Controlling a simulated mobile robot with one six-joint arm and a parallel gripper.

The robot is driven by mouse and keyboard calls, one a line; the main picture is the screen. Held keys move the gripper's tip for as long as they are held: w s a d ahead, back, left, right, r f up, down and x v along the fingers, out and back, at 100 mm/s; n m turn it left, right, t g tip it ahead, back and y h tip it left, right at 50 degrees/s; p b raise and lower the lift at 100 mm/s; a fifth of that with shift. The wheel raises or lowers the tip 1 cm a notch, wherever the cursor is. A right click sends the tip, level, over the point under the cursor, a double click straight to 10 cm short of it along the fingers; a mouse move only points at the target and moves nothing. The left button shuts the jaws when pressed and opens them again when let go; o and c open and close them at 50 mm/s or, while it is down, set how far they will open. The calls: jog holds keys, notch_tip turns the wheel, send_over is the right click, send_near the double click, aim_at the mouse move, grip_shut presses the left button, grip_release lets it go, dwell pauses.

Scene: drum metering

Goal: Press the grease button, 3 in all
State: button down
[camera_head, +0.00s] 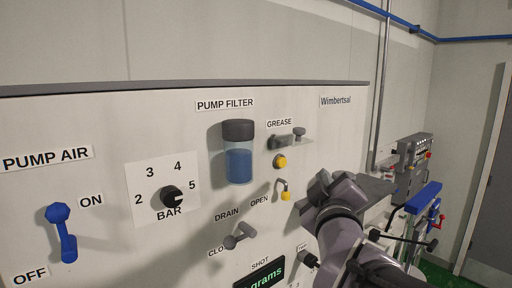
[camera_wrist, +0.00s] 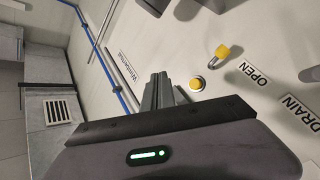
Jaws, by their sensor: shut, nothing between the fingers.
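The grease button (camera_head: 280,161) is a round yellow button on the white panel, below the GREASE label (camera_head: 279,123) in the head view. It also shows in the wrist view (camera_wrist: 197,84), just right of my fingers. My gripper (camera_wrist: 159,80) is shut and empty, its fingertips close to the button in the picture; I cannot tell whether they touch it. In the head view my arm comes in from the lower right, and the fingertips cannot be made out clearly.
A grey fitting (camera_head: 287,141) sticks out above the button. A yellow padlock (camera_head: 286,195) hangs below it. The drain lever (camera_head: 238,236), pump filter (camera_head: 238,153), BAR knob (camera_head: 171,198) and blue pump air lever (camera_head: 62,232) stand out to the left.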

aim_at(282, 162)
jog(key=shift+f, duration=0.1)
jog(key=shift+w+a, duration=0.1)
jog(key=w+a+p, duration=0.2)
jog(key=w+a, duration=0.3)
jog(key=w, duration=0.2)
dwell(0.4)
jog(key=shift+a, duration=0.1)
dwell(1.8)
jog(key=shift+w+a, duration=0.2)
jog(key=shift+w, duration=0.15)
